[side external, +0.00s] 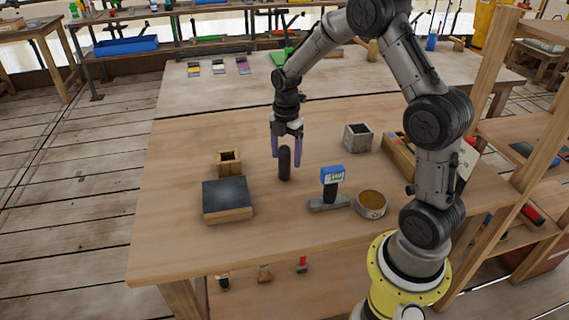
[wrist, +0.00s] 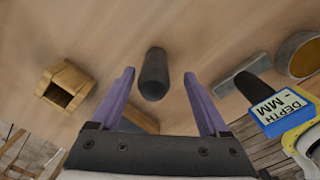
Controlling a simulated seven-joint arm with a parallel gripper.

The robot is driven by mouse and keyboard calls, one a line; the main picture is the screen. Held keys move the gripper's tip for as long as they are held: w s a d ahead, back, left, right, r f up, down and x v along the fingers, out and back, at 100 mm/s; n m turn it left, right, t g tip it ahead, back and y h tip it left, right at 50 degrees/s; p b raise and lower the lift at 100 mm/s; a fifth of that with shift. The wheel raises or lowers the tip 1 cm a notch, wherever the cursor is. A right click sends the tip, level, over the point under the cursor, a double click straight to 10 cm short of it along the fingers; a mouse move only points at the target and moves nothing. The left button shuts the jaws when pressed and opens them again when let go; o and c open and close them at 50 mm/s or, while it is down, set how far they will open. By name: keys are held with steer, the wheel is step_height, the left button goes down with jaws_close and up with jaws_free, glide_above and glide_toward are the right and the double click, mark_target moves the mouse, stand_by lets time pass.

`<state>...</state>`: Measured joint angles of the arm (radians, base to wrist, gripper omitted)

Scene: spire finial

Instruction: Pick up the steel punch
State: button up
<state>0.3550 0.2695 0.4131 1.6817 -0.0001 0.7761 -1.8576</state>
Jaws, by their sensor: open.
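The steel punch appears to be the dark, round-topped cylinder (side external: 285,164) standing upright near the middle of the wooden table. In the wrist view the dark cylinder (wrist: 154,76) shows between the two purple fingers, with space on both sides. My gripper (side external: 286,161) points down over it, fingers spread to either side of its upper part. In the wrist view my gripper (wrist: 159,73) is open and holds nothing. I see no contact between fingers and cylinder, though the exact height of the fingertips along it is hard to tell.
A small open wooden box (side external: 229,162) and a dark-topped block (side external: 227,198) stand left. A blue-headed depth gauge (side external: 331,187) and round tin (side external: 371,204) stand right. A grey square pot (side external: 358,137) is behind right. The table's front centre is clear.

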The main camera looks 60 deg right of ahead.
mark_target(284, 166)
steer(key=f, duration=0.5)
steer(key=shift+w+d+f, duration=0.1)
steer(key=shift+w+d, duration=0.05)
steer(key=shift+w, duration=0.2)
jaws_close()
